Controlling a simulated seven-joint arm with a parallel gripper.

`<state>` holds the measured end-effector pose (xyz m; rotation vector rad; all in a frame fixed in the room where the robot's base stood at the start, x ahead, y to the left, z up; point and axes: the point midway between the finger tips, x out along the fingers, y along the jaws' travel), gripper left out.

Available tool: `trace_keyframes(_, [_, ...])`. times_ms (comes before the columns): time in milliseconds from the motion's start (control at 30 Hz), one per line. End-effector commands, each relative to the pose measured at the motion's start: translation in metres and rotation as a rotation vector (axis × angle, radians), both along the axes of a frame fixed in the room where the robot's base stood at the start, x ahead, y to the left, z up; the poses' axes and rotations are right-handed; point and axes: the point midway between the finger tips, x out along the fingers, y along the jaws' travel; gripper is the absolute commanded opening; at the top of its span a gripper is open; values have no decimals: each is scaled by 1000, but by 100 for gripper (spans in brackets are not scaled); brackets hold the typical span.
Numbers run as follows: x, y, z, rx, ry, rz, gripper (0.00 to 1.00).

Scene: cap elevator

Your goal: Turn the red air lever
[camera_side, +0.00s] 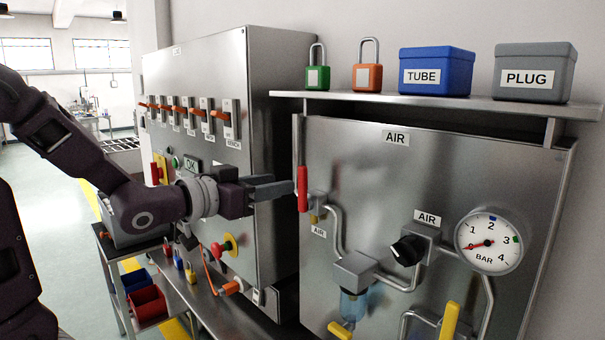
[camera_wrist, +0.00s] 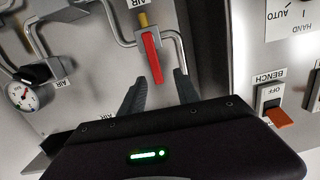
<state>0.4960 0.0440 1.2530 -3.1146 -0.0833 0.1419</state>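The red air lever (camera_side: 302,188) hangs upright on the steel AIR panel, beside a small valve body (camera_side: 317,206) on a bent pipe. It also shows in the wrist view (camera_wrist: 152,57), with its free end between the two fingertips in the picture. My gripper (camera_side: 292,187) reaches in from the left, its dark fingers pointing at the lever. In the wrist view my gripper (camera_wrist: 160,76) is open, with one finger on each side of the lever's end. I see no grip on it; whether a finger touches it I cannot tell.
A steel cabinet (camera_side: 262,90) with orange-handled switches stands close on the left. A shelf (camera_side: 420,98) with padlocks and boxes runs above. A black knob (camera_side: 408,250), a pressure gauge (camera_side: 488,243) with its needle at the low end, and a yellow handle (camera_side: 450,322) are right.

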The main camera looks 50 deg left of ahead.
Motion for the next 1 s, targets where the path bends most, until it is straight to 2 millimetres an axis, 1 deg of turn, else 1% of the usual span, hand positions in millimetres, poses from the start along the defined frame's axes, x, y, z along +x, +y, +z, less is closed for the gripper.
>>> trace_keyframes(100, [5, -2, 7, -21, -71, -44, 38])
trace_keyframes(167, [9, -3, 9, -24, -87, -54, 38])
trace_keyframes(267, [26, -4, 10, -25, -90, -58, 38])
trace_keyframes(400, [54, -4, 10, -25, -90, -57, 38])
trace_keyframes(500, [68, -3, 10, -23, -90, -55, 38])
trace_keyframes(633, [76, -4, 10, -23, -91, -55, 38])
trace_keyframes(833, [76, -4, 11, -23, -91, -54, 38])
trace_keyframes(967, [76, -4, 11, -23, -91, -54, 13])
trace_keyframes(1000, [76, -4, 11, -23, -91, -54, 5])
